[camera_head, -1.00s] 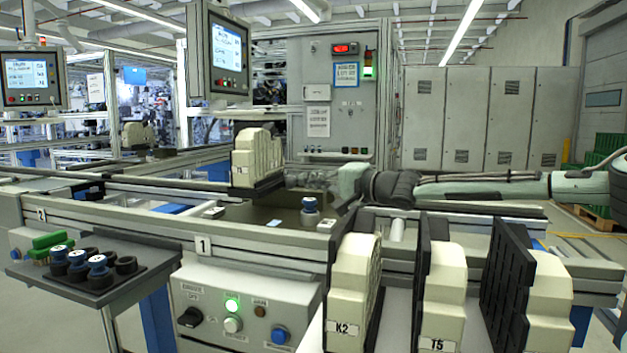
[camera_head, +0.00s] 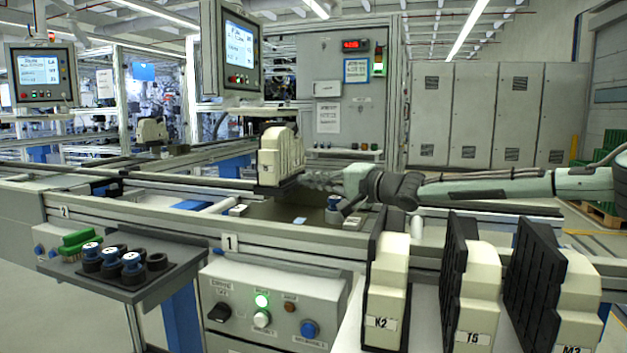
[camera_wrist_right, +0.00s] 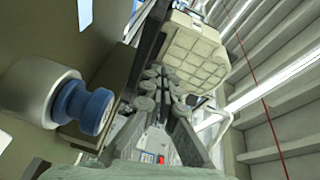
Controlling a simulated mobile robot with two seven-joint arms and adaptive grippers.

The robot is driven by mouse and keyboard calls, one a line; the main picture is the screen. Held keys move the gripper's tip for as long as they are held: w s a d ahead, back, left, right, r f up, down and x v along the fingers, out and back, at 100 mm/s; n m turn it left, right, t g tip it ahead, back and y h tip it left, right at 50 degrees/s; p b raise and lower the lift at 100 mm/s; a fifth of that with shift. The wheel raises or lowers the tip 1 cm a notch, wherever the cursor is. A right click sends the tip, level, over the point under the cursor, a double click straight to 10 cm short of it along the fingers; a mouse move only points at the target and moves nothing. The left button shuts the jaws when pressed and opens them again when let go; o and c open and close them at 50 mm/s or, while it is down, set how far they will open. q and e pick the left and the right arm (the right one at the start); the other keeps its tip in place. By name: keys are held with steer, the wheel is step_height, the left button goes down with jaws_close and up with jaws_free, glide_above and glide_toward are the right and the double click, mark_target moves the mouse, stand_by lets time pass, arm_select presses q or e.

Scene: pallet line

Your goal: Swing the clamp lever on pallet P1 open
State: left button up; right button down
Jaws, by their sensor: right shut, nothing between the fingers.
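My right gripper (camera_head: 316,182) reaches in from the right over the station 1 line, its shut fingers pointing left at a cream block (camera_head: 279,155) with a dark base. In the right wrist view the closed fingertips (camera_wrist_right: 160,85) hold nothing and lie close to a cream ribbed part (camera_wrist_right: 195,48); I cannot tell whether they touch. A blue-and-white knob (camera_head: 333,209) stands upright on the dark plate (camera_head: 285,213) below the gripper; a similar knob shows at left in the wrist view (camera_wrist_right: 95,108). A dark bar beside the knob may be the clamp lever; its state is unclear. My left gripper is not in view.
The conveyor rail (camera_head: 300,243) runs across in front. A dark tray (camera_head: 128,272) with several blue-and-black parts hangs at the left. A control box (camera_head: 275,310) is below. Several cream modules with black plates (camera_head: 478,290) stand at front right.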

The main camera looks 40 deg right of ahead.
steer(key=shift+a, duration=0.1)
step_height(320, 180, up, 10)
stand_by(0.7)
